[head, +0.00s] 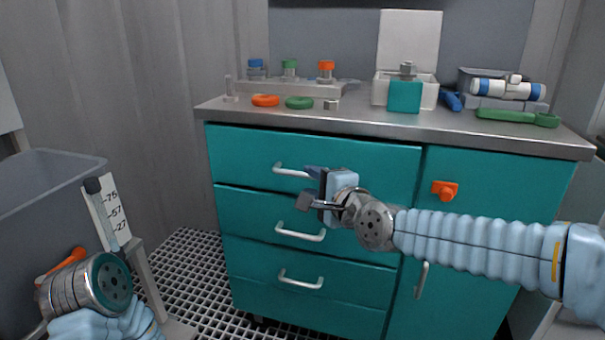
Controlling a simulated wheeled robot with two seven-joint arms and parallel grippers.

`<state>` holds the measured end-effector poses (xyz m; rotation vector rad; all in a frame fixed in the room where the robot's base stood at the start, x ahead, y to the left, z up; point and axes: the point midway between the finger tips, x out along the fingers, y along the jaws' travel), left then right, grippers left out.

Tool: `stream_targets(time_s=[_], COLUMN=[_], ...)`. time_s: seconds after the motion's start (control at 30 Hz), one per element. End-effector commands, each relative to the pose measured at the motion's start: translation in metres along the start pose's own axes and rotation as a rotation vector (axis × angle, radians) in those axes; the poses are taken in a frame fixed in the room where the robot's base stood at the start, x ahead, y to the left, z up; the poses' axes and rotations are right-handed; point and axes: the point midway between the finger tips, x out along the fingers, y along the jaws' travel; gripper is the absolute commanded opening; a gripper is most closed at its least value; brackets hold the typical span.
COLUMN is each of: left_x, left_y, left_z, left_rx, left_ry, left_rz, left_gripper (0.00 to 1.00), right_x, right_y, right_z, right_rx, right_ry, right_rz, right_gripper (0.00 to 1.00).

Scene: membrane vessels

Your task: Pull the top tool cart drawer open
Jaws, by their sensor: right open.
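The teal tool cart has several drawers on its left side. The top drawer (242,154) looks shut, its front in line with the drawers below. Its silver bar handle (290,172) shows at the drawer's middle. My right gripper (309,188) comes in from the right with its fingers spread, one above the other, just right of the handle. It is empty, and its upper finger overlaps the handle's right end in the picture; I cannot tell if they touch.
Lower drawer handles (301,232) sit beneath my right gripper. An orange latch (445,190) is on the right door. The metal worktop (365,122) holds rings, fittings and a white bin. A grey tank (45,180) and level gauge (108,216) stand at left. Grating floor lies between.

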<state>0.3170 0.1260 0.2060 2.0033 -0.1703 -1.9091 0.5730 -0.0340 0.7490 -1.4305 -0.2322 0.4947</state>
Motion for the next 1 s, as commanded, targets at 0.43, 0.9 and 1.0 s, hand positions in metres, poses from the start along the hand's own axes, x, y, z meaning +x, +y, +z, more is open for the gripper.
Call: stream_targets(time_s=[0.43,0.9,1.0], left_x=[-0.005,-0.005,-0.005], left_y=[0.001,0.001,0.001], left_z=[0.0,0.0,0.0], left_rx=[-0.001,-0.001,-0.001], left_ry=[0.002,0.002,0.002], left_rz=[-0.002,-0.002,-0.002], left_gripper=[0.0,0.0,0.0], right_x=[0.05,0.049,0.049], right_y=[0.0,0.0,0.0], right_z=[0.0,0.0,0.0], right_rx=[-0.001,-0.001,-0.001], right_ry=[0.001,0.001,0.001], right_rz=[-0.001,0.0,0.0], right_gripper=[0.4,0.0,0.0])
